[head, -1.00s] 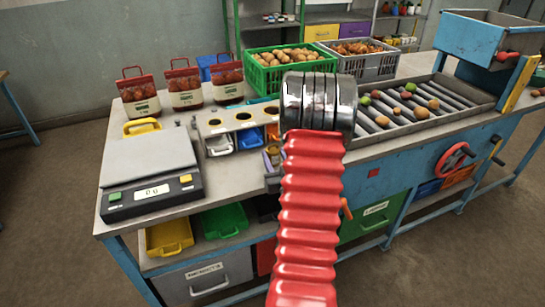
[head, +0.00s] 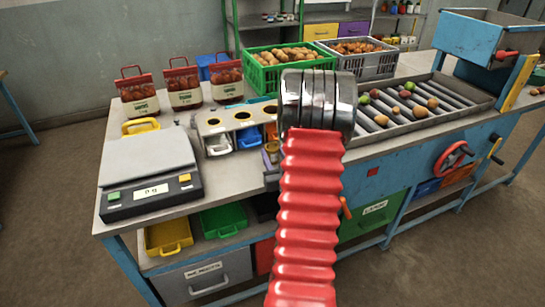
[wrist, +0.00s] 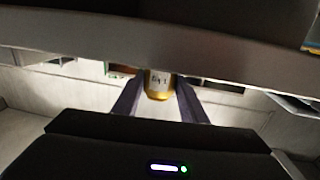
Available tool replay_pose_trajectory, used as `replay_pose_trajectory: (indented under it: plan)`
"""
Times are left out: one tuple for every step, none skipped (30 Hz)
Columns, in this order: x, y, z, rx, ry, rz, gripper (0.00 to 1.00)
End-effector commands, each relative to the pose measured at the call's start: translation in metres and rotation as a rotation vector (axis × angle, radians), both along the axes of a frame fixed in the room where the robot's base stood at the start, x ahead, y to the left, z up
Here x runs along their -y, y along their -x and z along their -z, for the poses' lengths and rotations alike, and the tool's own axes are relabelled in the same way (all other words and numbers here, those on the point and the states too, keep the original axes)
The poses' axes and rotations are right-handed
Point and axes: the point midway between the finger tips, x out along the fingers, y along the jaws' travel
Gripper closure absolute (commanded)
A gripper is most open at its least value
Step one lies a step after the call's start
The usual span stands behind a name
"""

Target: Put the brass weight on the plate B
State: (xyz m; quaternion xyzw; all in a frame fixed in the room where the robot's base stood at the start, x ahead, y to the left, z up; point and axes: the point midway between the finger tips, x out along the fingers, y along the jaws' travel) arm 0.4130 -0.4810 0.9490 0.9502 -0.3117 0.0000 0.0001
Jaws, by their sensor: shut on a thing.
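The brass weight (wrist: 159,86), a small golden cylinder with a pale label, is between the two dark fingers of my gripper (wrist: 158,90) in the wrist view. The gripper is shut on it. The label's marks are too small to read surely. In the head view my red ribbed arm covers the middle, and I cannot make out the weight or gripper there. No plate marked B can be told apart. A scale (head: 150,165) with a bare grey top and a display that seems to read 0 g stands at the left of the bench.
Behind are a green crate (head: 262,83) and a grey crate (head: 375,72). A roller tray (head: 465,113) with produce fills the right.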

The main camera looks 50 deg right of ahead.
Motion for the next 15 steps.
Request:
replay_pose_trajectory:
  plan:
    - [0.001,0.000,-0.006,0.005,0.006,0.000,1.00]
    - [0.001,0.000,-0.008,0.005,0.006,0.000,1.00]
    - [0.001,0.000,-0.012,0.004,0.006,0.000,1.00]
    - [0.001,0.000,-0.014,0.005,0.007,0.000,1.00]
    - [0.001,0.000,-0.017,0.005,0.007,0.000,1.00]
    - [0.001,0.000,-0.021,0.005,0.007,0.000,1.00]
    - [0.001,0.000,-0.025,0.005,0.008,0.000,1.00]
    - [0.001,0.000,-0.028,0.005,0.009,0.000,1.00]
    - [0.001,0.000,-0.033,0.005,0.008,0.000,1.00]
    - [0.001,0.000,-0.037,0.005,0.008,0.000,1.00]
    - [0.001,0.000,-0.041,0.005,0.008,0.000,1.00]
    - [0.001,0.000,-0.046,0.005,0.007,0.000,1.00]
    - [0.001,0.000,-0.050,0.006,0.009,0.000,1.00]
    - [0.001,0.000,-0.054,0.006,0.009,0.000,1.00]
    - [0.001,0.000,-0.059,0.005,0.009,0.000,1.00]
